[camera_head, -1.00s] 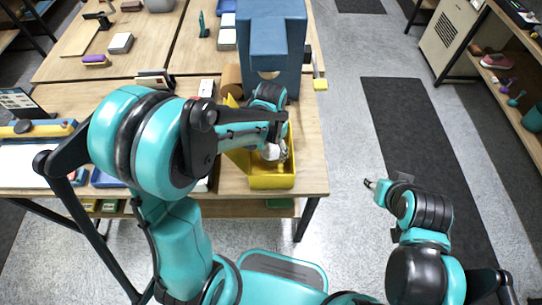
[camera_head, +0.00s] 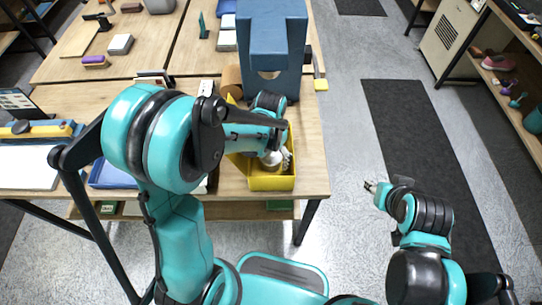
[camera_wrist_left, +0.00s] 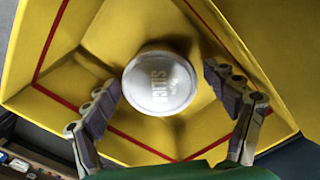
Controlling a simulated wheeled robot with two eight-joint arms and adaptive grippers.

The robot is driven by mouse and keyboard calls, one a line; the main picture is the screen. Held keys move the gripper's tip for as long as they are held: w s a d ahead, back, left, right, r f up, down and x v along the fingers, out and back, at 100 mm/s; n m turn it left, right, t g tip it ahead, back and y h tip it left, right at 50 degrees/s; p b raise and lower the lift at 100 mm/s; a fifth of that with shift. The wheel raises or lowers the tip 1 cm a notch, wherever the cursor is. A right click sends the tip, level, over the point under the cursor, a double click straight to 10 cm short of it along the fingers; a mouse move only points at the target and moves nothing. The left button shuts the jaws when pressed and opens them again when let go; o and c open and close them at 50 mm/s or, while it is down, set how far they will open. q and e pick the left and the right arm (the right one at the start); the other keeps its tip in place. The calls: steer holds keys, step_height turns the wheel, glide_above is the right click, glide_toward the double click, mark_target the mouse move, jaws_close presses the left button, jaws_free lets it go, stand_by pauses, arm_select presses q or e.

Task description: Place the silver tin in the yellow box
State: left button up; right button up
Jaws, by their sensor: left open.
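The silver tin (camera_wrist_left: 160,82) is round with lettering on its lid. It is inside the yellow box (camera_head: 270,183), seen from above in the left wrist view. In the head view the tin (camera_head: 270,159) shows partly below my left gripper (camera_head: 281,160). In the left wrist view the left gripper's fingers (camera_wrist_left: 165,92) are spread apart on both sides of the tin, with gaps between them and it. The box has red lines on its inner walls (camera_wrist_left: 45,45). My right gripper (camera_head: 370,187) is over the floor, away from the table; its jaw state is too small to tell.
A large blue block-shaped stand (camera_head: 272,40) is right behind the box. A brown roll (camera_head: 231,79) stands at the back left of the box. A blue tray (camera_head: 108,175) is partly hidden by my left arm.

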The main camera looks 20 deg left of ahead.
mark_target(271, 156)
arm_select(q)
step_height(271, 156, up, 12)
steer(key=p, duration=0.4)
steer(key=shift+r, duration=0.15)
arm_select(e)
step_height(271, 156, up, 4)
steer(key=shift+r, duration=0.1)
